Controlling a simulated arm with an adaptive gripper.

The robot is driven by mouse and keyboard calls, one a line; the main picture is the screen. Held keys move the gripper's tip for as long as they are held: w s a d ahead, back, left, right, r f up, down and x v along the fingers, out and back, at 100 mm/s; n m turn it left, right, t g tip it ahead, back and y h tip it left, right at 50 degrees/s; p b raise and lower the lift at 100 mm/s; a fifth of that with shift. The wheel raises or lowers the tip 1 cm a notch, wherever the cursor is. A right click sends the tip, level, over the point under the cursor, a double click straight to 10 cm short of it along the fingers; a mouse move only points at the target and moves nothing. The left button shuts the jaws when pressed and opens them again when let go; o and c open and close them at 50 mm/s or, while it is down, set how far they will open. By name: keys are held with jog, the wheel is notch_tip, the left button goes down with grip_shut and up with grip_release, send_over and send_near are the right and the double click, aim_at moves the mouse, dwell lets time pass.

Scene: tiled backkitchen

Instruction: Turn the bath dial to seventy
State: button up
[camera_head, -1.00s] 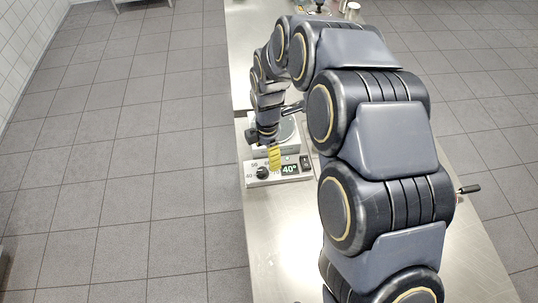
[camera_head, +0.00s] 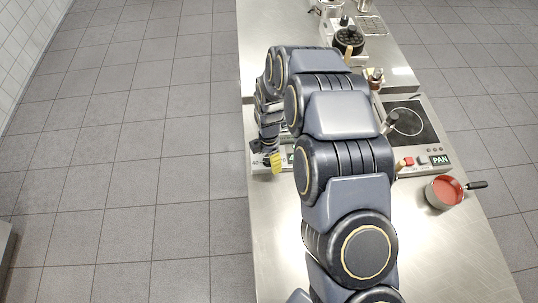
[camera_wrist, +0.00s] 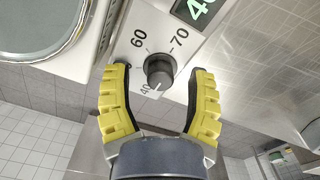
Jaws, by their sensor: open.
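The bath dial (camera_wrist: 158,68) is a dark round knob on a pale panel (camera_wrist: 135,22) in the wrist view. Its white pointer lies by the 40 mark; the 60 and 70 marks are on its far side. A green-lit display (camera_wrist: 193,9), cut off by the frame, starts with a 4. My gripper (camera_wrist: 161,80) is open, with one yellow-padded finger on each side of the dial and a gap to it on both sides. In the head view my gripper (camera_head: 272,160) is over the panel's front, and my arm hides most of the bath and the dial.
A hotplate unit (camera_head: 415,124) with a PAN label stands right of my arm. A saucepan with red contents (camera_head: 441,194) is in front of it. A dark round appliance (camera_head: 348,38) stands farther back. The steel counter (camera_head: 272,245) is clear at front left.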

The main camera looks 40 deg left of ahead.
grip_shut()
